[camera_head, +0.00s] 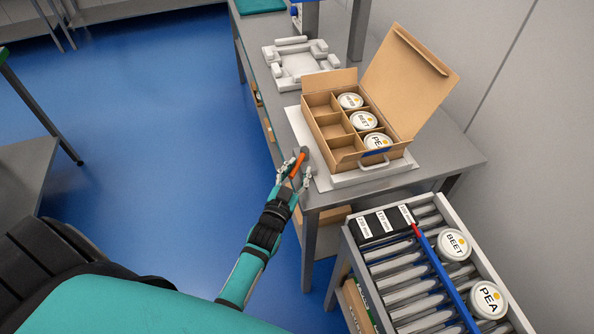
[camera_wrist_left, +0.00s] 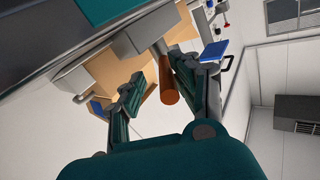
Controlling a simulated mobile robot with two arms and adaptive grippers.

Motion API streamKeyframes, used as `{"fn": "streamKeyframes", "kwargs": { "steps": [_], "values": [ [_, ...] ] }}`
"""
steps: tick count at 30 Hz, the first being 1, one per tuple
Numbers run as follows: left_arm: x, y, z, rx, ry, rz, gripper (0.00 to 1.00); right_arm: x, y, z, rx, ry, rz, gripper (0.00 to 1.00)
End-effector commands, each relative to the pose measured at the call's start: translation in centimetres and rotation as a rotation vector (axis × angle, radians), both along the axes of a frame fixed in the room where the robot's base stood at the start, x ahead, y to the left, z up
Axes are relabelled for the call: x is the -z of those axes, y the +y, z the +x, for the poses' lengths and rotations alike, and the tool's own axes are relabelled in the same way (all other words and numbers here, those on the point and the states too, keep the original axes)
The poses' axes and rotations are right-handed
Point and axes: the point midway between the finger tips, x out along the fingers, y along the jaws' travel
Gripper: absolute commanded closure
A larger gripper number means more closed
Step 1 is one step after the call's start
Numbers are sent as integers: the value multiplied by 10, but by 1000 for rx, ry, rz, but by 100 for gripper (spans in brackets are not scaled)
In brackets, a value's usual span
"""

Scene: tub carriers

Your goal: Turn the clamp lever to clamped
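The clamp lever has an orange handle (camera_head: 297,166) and stands at the near left edge of the workbench, beside the white base plate under the carton. My left gripper (camera_head: 293,176) is at the lever, reaching up from below in the head view. In the left wrist view the orange handle (camera_wrist_left: 168,82) lies between the two fingers of the left gripper (camera_wrist_left: 160,78). The fingers are spread, with a visible gap at the left finger; whether the right finger touches the handle I cannot tell. My right gripper is out of view.
An open cardboard carton (camera_head: 330,138) with dividers holds white-lidded tubs in its right column. A grey-white fixture (camera_head: 297,62) sits farther back on the bench (camera_head: 440,150). A roller conveyor (camera_head: 400,281) with two tubs stands at the lower right. Blue floor lies clear to the left.

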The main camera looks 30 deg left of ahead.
Motion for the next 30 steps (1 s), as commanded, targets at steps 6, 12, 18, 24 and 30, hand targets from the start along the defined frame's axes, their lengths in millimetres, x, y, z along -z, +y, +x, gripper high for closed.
{"fn": "streamKeyframes", "kwargs": {
  "steps": [6,12,18,24,30],
  "values": [
    [-4,3,1,-3,-9,4,62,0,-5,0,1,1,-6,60],
    [-3,2,1,-3,-6,3,62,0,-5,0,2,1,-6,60],
    [-1,1,-10,-3,-2,2,62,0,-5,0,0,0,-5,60],
    [-1,-3,-48,-3,-1,3,62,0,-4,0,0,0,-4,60],
    [-2,-7,-89,-4,-2,3,62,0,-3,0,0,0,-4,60]
  ]
}}
